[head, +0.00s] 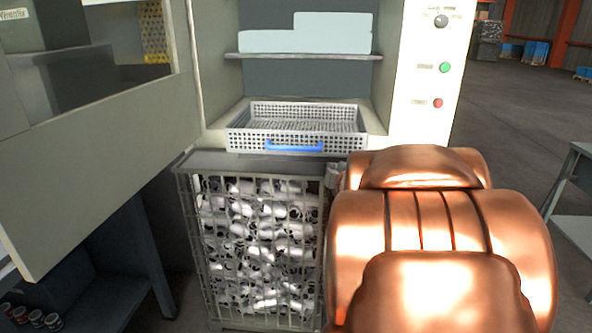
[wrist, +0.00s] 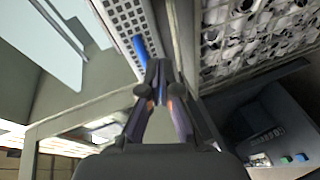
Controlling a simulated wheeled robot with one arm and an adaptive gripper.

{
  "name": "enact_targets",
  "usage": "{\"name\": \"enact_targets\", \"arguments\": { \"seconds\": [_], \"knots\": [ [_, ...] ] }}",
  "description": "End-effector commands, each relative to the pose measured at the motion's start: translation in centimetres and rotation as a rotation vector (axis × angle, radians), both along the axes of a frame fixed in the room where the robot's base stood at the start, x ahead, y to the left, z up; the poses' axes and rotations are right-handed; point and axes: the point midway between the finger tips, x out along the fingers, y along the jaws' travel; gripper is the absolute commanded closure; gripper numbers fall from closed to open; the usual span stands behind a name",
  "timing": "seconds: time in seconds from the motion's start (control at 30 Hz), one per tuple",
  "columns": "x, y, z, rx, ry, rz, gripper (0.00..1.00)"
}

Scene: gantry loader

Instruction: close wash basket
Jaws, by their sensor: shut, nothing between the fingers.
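The wash basket (head: 245,142) is a grey perforated metal tray with a blue handle (head: 294,147) on its front. It sits in the machine's opening, its front at the opening's lower edge. In the wrist view the basket's perforated wall (wrist: 125,18) and blue handle (wrist: 141,47) show at upper middle. My gripper (wrist: 160,66) is shut and empty, its fingertips just beside the handle's end in the picture. I cannot tell whether they touch it. In the head view my copper-coloured arm hides most of the gripper.
A wire cage (head: 262,321) full of shiny metal parts stands below the basket. A large grey door panel (head: 110,165) juts out at left. A control panel (head: 432,75) with green and red buttons is at right. A grey table (head: 577,190) stands at far right.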

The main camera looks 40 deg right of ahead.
Motion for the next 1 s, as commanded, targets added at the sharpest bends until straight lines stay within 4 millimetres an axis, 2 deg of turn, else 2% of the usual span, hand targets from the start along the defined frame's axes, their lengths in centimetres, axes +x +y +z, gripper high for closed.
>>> {"name": "enact_targets", "arguments": {
  "seconds": [0.03, 0.17, 0.5, 0.77, 1.0],
  "knots": [
    [0.0, -0.4, -0.8, -0.047, -0.018, 0.035, 1.00],
    [0.4, 0.1, -0.8, -0.172, -0.072, 0.159, 1.00],
    [-1.0, 3.4, -2.0, -0.393, -0.227, 0.438, 1.00],
    [-1.9, 4.9, -2.0, -0.444, -0.288, 0.518, 1.00],
    [-0.7, 5.1, -1.4, -0.444, -0.295, 0.525, 1.00]
  ]
}}
